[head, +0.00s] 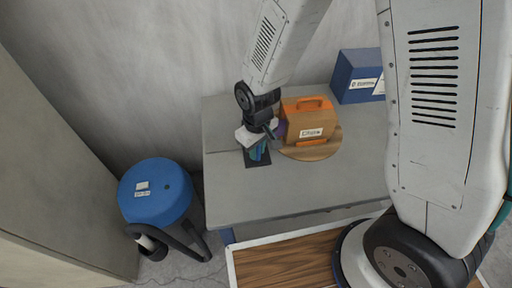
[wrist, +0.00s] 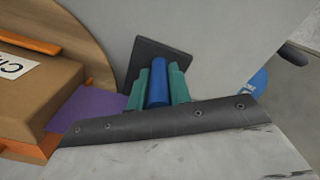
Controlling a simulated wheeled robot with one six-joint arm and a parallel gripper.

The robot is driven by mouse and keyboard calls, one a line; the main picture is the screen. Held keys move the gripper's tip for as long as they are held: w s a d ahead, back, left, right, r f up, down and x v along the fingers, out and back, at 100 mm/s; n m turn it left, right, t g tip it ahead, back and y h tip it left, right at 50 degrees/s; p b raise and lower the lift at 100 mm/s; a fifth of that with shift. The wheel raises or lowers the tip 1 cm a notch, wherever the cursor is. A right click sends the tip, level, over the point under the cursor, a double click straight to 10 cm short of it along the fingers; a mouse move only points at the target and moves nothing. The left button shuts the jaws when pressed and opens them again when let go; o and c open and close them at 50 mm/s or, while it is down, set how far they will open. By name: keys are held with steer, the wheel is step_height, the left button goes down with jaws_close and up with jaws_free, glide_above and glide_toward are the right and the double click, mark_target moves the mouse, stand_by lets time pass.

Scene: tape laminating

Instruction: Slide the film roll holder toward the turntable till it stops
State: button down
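The film roll holder has a dark square base plate (head: 259,160) on the grey table, left of the turntable. In the wrist view its plate (wrist: 160,54) lies behind an upright blue post (wrist: 157,85). My gripper (head: 257,151) reaches down over the holder; in the wrist view its two teal fingers (wrist: 158,80) stand on both sides of the blue post, closed against it. A purple film (wrist: 88,112) runs from near the holder to the orange-and-brown box (wrist: 35,100). The box sits on the round wooden turntable (head: 328,148). The film roll is mostly hidden by my gripper.
A dark blue box (head: 357,76) stands at the table's back. A blue drum-shaped machine (head: 155,190) with a black hose stands on the floor left of the table. The front left of the grey tabletop (head: 235,200) is clear. A wall closes the back.

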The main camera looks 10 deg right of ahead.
steer(key=c, duration=1.3)
jaws_free()
steer(key=shift+d, duration=0.4)
steer(key=shift+a, duration=0.15)
steer(key=shift+r, duration=0.1)
step_height(320, 180, up, 8)
steer(key=shift+f, duration=0.2)
steer(key=shift+s, duration=0.1)
steer(key=s+d+r+m, duration=0.3)
steer(key=s+d+r, duration=0.5)
steer(key=r, duration=0.2)
steer(key=s+d+r+m+t, duration=0.1)
steer(key=s+d+r+m, duration=0.2)
steer(key=s+d+r, duration=0.5)
step_height(320, 180, up, 4)
steer(key=shift+s+d+f, duration=0.2)
steer(key=shift+s+f, duration=0.05)
steer(key=shift+s, duration=0.55)
